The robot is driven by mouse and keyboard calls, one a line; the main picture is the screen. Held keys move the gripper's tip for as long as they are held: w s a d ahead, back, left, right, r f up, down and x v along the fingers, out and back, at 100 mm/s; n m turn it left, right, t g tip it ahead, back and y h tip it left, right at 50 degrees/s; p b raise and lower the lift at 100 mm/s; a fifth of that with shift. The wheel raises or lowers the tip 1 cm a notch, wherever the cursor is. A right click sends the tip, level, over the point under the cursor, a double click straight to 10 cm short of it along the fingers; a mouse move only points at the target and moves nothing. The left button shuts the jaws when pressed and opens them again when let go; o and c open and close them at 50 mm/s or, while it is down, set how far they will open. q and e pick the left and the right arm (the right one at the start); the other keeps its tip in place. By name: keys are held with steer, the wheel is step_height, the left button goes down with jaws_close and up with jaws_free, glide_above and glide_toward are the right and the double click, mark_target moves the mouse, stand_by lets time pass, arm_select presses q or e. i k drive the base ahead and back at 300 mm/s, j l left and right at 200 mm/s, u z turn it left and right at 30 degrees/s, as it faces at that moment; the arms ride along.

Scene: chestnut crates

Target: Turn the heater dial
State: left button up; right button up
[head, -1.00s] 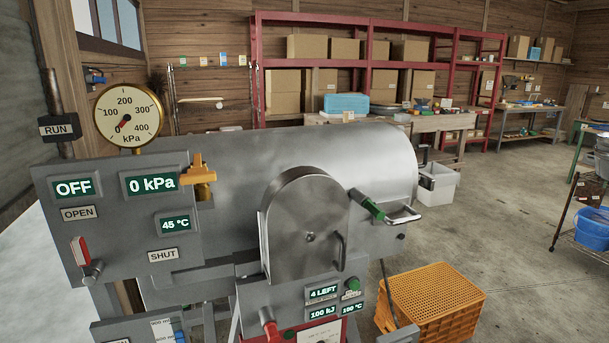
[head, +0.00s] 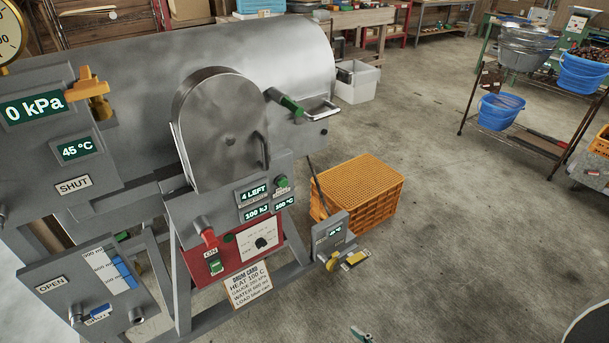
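A red heater panel (head: 230,252) sits low on the front of the steel drum machine. A small black dial (head: 261,243) is on its pale scale plate; the scale marks are too small to read. A red lever (head: 208,236) and a green switch (head: 215,265) marked ON are to the left of the dial. Small displays above (head: 256,214) read 4 LEFT, 100 kJ and 100 °C. A card (head: 249,287) below reads DRUM CARD, HEAT 100 C.
An orange crate (head: 357,188) stands on the floor right of the machine. A small grey box with a yellow valve (head: 331,262) is right of the panel. A wire rack (head: 527,130) with blue baskets stands at right. Open floor lies between.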

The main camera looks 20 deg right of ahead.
mark_target(261, 242)
steer(key=i+l, duration=0.1)
steer(key=l, duration=0.65)
steer(key=i+l+u, duration=0.1)
steer(key=l, duration=0.65)
steer(key=i+l, duration=0.1)
steer(key=l, duration=0.7)
steer(key=j+u, duration=0.05)
